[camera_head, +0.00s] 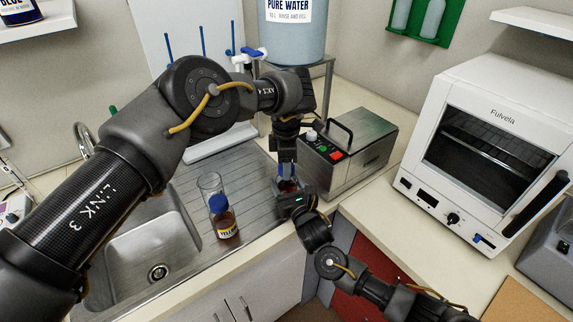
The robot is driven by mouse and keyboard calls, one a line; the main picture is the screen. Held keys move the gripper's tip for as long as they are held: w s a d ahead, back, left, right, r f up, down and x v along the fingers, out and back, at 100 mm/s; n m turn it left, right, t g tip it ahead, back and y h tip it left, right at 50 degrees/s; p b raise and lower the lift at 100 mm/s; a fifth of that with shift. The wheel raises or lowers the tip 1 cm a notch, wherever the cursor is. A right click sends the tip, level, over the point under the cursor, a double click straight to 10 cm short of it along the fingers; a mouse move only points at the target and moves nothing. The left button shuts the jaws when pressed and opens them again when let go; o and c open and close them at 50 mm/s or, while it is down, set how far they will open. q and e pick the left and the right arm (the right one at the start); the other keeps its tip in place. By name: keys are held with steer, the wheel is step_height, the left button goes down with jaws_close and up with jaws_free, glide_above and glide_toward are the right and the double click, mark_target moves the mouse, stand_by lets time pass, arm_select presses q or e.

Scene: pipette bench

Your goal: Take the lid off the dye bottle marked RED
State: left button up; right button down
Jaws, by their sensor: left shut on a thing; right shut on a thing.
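A small dye bottle with dark red-brown contents (289,186) is at the right end of the steel drainboard, mostly hidden by my two grippers. Its label cannot be read. My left gripper (286,172) points down from above and is shut at the bottle's top, where a little blue of the lid shows between its fingers. My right gripper (289,189) comes from the front right and is shut on the bottle's body. The bottle looks upright. I cannot tell whether the lid is apart from the bottle.
A second bottle with a blue lid and a label that seems to read YELLOW (223,219) stands left, beside a clear glass (210,186). The sink (150,250) is further left. A steel box with buttons (350,160) stands close right, and a white oven (485,140) beyond.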

arm_select(q)
steer(key=n, duration=0.9)
steer(key=shift+n, duration=0.3)
steer(key=n, duration=0.5)
steer(key=shift+n, duration=0.4)
steer(key=n, duration=0.5)
steer(key=shift+n, duration=0.4)
steer(key=n, duration=0.2)
steer(key=shift+n, duration=0.3)
steer(key=n, duration=0.5)
steer(key=shift+w+r, duration=0.1)
steer(key=n, duration=0.2)
steer(key=shift+a+n, duration=0.1)
steer(key=shift+n, duration=0.2)
steer(key=n, duration=2)
steer(key=shift+r+n, duration=0.1)
steer(key=shift+n, duration=0.2)
steer(key=n, duration=0.5)
steer(key=shift+n, duration=0.4)
